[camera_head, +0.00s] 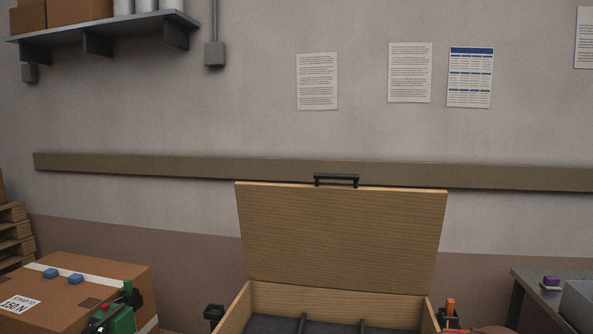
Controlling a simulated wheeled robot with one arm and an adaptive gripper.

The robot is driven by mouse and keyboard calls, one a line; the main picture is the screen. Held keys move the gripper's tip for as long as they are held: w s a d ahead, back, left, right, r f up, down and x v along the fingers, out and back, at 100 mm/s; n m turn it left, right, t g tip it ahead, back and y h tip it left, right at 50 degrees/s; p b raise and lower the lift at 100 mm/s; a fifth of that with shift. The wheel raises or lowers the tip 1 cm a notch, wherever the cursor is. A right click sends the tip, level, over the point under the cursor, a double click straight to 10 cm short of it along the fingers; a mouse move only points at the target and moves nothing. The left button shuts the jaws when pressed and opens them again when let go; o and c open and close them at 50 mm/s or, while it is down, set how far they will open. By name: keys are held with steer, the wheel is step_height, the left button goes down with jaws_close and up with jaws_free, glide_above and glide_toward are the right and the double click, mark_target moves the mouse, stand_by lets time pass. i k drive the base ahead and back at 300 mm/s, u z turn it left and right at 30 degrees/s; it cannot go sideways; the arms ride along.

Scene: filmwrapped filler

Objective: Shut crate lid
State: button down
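The wooden crate (250,298) stands low at the bottom centre, cut off by the lower picture edge. Its lid (340,238) is open and stands nearly upright at the crate's back. A black handle (336,177) sits on the lid's top edge. The inside shows a dark lining with dividers between compartments. My gripper is not in view.
A taped cardboard box (95,290) with a green tool (115,318) by it is at lower left. A grey table (530,295) with a purple item (551,282) is at right. A wall shelf (105,27) hangs upper left. The space above the lid is clear.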

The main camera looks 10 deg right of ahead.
mark_target(384, 240)
steer(key=u, duration=0.75)
steer(key=i, duration=1.45)
steer(key=z, duration=0.05)
